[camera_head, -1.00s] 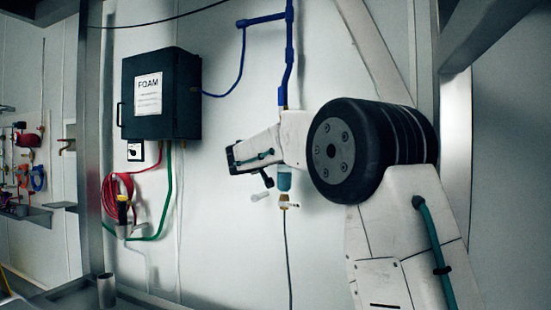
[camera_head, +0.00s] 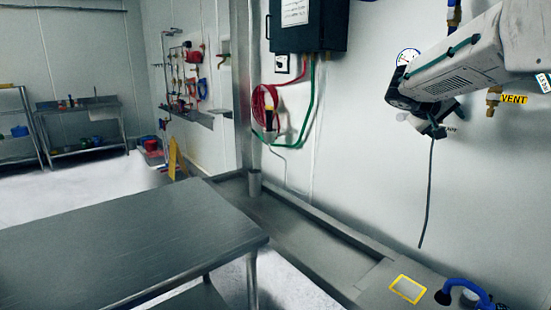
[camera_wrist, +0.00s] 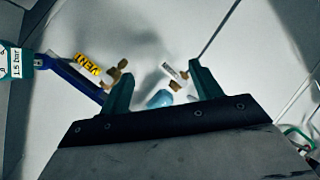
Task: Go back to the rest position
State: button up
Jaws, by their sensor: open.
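My gripper (camera_head: 432,126) is in the upper right of the head view, in front of the white wall. In the wrist view its two green fingers (camera_wrist: 162,82) stand apart with nothing held between them. Beyond them are a blue filter bowl (camera_wrist: 159,99), a brass fitting (camera_wrist: 118,73) and a yellow VENT tag (camera_wrist: 88,64). The VENT tag (camera_head: 513,99) also shows right of my gripper in the head view. My forearm hides part of the pipework.
A steel table (camera_head: 130,240) fills the lower left. A dark box (camera_head: 308,25) and a red hose (camera_head: 264,108) hang on the wall. A steel counter (camera_head: 300,240) runs along the wall, with a yellow-framed plate (camera_head: 408,289) and a blue hose (camera_head: 465,286) at its right end. A yellow floor sign (camera_head: 176,158) stands farther back.

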jog(key=s+a+f+g+y, duration=0.1)
jog(key=s+a+f+y, duration=0.2)
jog(key=s, duration=1.1)
jog(key=s+a+f+g+y, duration=0.1)
jog(key=s+a+f+y, duration=0.3)
jog(key=s+a+f, duration=0.3)
jog(key=s+a+f+g+y, duration=0.2)
jog(key=s+a, duration=0.7)
jog(key=s, duration=1.2)
notch_tip(320, 180, down, 4)
jog(key=shift+s+a+f+n+y, duration=0.1)
jog(key=shift+s+a+n+y, duration=0.25)
jog(key=shift+y, duration=0.85)
jog(key=shift+w+d, duration=0.1)
jog(key=shift+d, duration=0.05)
